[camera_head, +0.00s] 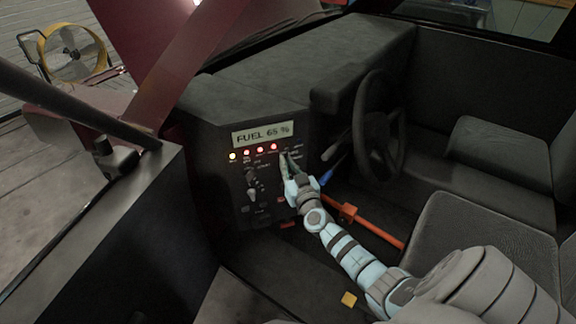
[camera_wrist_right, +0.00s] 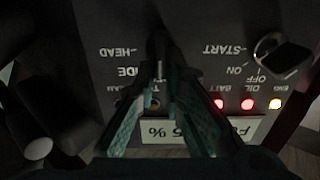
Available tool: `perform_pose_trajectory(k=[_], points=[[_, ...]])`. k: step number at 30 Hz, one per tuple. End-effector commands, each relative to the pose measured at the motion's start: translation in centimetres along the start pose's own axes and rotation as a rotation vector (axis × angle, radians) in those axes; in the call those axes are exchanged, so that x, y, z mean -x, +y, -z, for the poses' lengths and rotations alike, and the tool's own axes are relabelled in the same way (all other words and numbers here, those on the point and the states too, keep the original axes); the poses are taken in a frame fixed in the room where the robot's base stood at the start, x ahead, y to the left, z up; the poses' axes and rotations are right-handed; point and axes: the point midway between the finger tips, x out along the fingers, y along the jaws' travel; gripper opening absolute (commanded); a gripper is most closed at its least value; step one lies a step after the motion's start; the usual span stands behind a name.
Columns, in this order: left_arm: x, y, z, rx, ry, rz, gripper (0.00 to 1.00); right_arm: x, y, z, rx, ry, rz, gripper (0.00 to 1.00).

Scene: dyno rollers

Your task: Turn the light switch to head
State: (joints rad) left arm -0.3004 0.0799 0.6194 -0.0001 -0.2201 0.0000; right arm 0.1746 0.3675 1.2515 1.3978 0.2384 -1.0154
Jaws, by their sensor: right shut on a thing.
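The light switch (camera_wrist_right: 160,45) is on the dark dash panel, mostly hidden between my fingertips in the right wrist view. That view is upside down; the HEAD label and a partly covered label ending in "IDE" are printed beside the switch. My right gripper (camera_head: 287,166) reaches the upper right of the panel in the head view. In the wrist view its two teal fingers (camera_wrist_right: 163,72) are closed together on the switch. Which label the switch points to is not clear. My left gripper is not in view.
The dash panel has a FUEL 65 % display (camera_head: 263,134), several lit warning lamps (camera_head: 260,149) and a start key switch (camera_wrist_right: 280,52). A steering wheel (camera_head: 362,130) stands to the right, with an orange bar (camera_head: 378,228) below and a seat (camera_head: 480,215) at the right.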

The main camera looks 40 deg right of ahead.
Motion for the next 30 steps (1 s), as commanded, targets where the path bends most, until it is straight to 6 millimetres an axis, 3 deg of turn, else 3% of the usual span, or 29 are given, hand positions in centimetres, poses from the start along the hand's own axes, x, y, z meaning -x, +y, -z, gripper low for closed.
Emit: perform_pose_trajectory(k=[11, 30], points=[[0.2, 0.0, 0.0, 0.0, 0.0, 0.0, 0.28, 0.0, 0.3, 0.0, -0.134, 0.0, 0.0, 0.0], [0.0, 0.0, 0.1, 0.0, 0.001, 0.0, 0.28, 0.0, 1.3, -0.5, -0.712, 0.0, 0.0, 0.0]])
